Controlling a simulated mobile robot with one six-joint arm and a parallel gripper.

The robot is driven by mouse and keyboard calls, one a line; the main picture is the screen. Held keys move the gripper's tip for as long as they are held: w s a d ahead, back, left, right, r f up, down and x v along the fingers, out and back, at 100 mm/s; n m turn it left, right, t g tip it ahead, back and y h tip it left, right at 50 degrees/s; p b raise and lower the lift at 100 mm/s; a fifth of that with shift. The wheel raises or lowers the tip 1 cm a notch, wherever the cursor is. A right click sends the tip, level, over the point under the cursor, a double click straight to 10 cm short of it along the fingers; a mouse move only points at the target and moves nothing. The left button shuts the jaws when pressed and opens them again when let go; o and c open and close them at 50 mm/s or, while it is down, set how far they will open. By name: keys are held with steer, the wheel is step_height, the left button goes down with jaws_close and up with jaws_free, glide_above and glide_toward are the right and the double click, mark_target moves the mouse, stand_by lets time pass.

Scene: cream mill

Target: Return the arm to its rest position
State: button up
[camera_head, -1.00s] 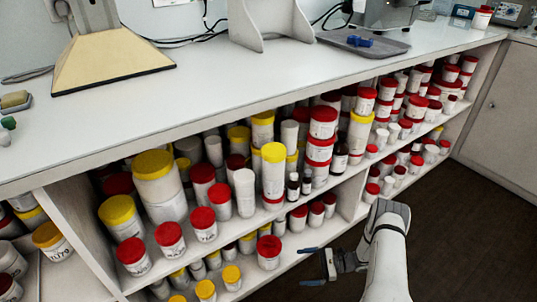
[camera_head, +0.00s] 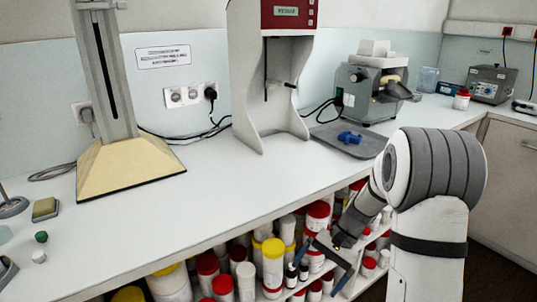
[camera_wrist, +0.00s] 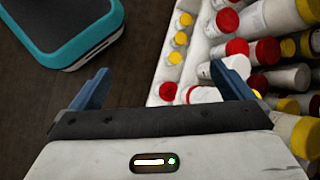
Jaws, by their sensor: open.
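My gripper (camera_head: 328,262) is at the lower right of the head view, below the bench edge and in front of the shelves. My arm is bent, with its large grey-ringed joint raised above the bench edge at the right. In the wrist view my gripper (camera_wrist: 160,88) has its two blue fingers wide apart with nothing between them. Dark floor and a shelf edge with jars lie beyond the fingers.
Jars with red and yellow lids (camera_head: 272,262) fill the shelves below. A teal-edged object (camera_wrist: 65,30) is on the floor side.

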steer(key=s+r+n+t+h+p, duration=0.2)
steer(key=s+r+p, duration=0.2)
steer(key=r, duration=0.5)
steer(key=s+d+r+n+t+h+p, duration=0.1)
steer(key=s+r+n+t+h+p, duration=0.1)
steer(key=s+r+p, duration=0.2)
steer(key=s+d+r+n+t+h+p, duration=0.1)
steer(key=s+r+p, duration=0.3)
steer(key=s+r, duration=0.5)
step_height(320, 180, up, 5)
steer(key=shift+f+n+t+h, duration=0.1)
steer(key=shift+n+t+h, duration=0.4)
steer(key=shift+h, duration=0.1)
steer(key=shift+d, duration=0.1)
